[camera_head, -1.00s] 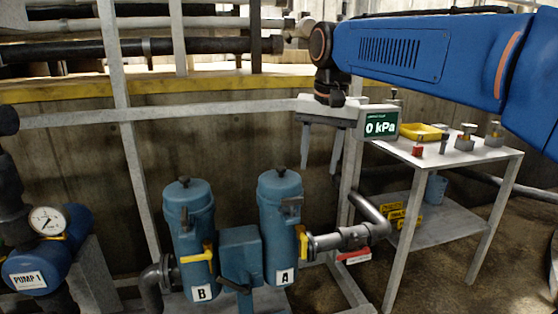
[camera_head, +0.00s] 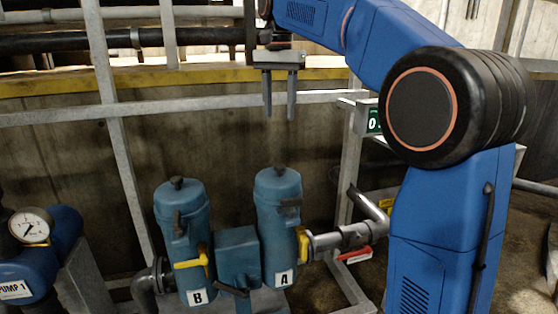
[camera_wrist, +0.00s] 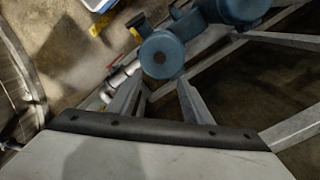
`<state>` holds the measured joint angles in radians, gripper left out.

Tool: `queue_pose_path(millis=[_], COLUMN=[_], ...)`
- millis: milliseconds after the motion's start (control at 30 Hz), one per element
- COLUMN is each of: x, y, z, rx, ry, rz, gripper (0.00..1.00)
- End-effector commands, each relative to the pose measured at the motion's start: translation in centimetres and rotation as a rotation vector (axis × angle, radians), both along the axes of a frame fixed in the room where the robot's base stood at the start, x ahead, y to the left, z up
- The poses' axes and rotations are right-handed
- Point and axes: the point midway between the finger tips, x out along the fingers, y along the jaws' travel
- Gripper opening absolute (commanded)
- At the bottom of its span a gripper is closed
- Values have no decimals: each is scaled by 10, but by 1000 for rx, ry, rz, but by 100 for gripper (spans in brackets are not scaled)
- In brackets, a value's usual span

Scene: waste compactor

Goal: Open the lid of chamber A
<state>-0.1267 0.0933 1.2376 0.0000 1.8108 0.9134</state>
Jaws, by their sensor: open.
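Chamber A (camera_head: 272,235) is a blue upright cylinder with a white "A" label. Its domed lid (camera_head: 266,184) is on, with a dark knob (camera_head: 280,170) on top. My gripper (camera_head: 279,117) points down, open and empty, above the lid with a clear gap. In the wrist view the round lid (camera_wrist: 173,42) lies just beyond the spread fingertips (camera_wrist: 160,84). A dark latch-like part (camera_head: 290,203) is on chamber A's upper right side, and a yellow handle (camera_head: 302,244) is below it.
Chamber B (camera_head: 184,245) stands left of A, with a blue box (camera_head: 237,255) between them. A pipe (camera_head: 340,238) with a red handle (camera_head: 355,255) leaves A to the right. A metal railing (camera_head: 210,106) runs behind.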

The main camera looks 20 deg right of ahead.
Motion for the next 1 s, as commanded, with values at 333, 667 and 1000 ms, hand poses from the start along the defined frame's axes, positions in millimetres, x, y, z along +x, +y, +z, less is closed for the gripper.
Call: queue_pose_path(millis=[333, 667, 1000], x=[-1, -1, -1], y=[0, 0, 0], z=[-61, -118, -153], rx=[0, 0, 0], ry=[3, 1, 0], rz=[1, 1, 1], gripper=[45, 45, 45])
